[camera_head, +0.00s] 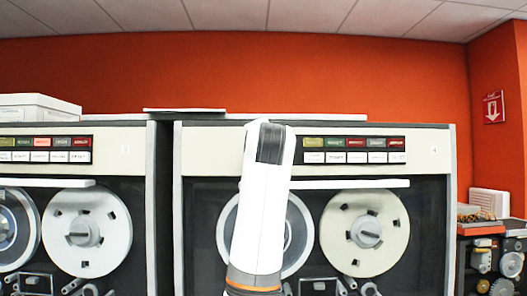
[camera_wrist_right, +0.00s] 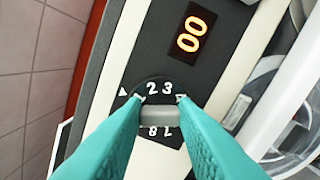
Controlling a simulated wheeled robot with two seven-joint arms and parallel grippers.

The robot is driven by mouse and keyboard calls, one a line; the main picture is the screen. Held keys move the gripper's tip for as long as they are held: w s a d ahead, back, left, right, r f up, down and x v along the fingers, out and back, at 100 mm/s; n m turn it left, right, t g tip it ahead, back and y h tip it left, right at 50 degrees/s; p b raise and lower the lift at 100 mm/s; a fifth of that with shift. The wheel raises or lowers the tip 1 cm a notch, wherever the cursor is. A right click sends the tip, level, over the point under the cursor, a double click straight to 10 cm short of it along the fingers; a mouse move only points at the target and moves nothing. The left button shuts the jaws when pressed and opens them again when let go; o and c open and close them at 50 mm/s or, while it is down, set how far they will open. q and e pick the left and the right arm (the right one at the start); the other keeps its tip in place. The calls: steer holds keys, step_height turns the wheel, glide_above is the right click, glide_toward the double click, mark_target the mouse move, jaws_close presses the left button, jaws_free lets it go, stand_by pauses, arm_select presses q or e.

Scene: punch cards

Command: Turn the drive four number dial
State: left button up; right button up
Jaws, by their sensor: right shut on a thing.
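In the right wrist view, the black round number dial (camera_wrist_right: 159,89) sits on a dark panel strip, with a grey bar-shaped knob (camera_wrist_right: 155,115) across its middle. My right gripper (camera_wrist_right: 159,108) is shut on this knob, one teal finger at each end. The digits 2 and 3 show above the knob, and 7 and 8 show upside down below it. Digits beside the fingers are partly hidden. A small white triangle mark (camera_wrist_right: 122,92) lies just left of the dial. In the head view, a white arm link of mine covers the dial and gripper. My left gripper is not in view.
In the head view, a tape drive cabinet (camera_head: 215,150) has a label panel (camera_head: 354,150) and reels (camera_head: 364,233). Another drive (camera_head: 83,232) stands at left. A white box (camera_head: 38,107) lies on top.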

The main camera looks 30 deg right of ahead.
steer(key=shift+m+p, duration=0.4)
steer(key=shift+m, duration=1.8)
steer(key=shift+f, duration=0.1)
steer(key=o, duration=1)
steer(key=shift+d, duration=0.1)
steer(key=shift+s, duration=0.1)
steer(key=b+v, duration=0.5)
steer(key=v, duration=0.7)
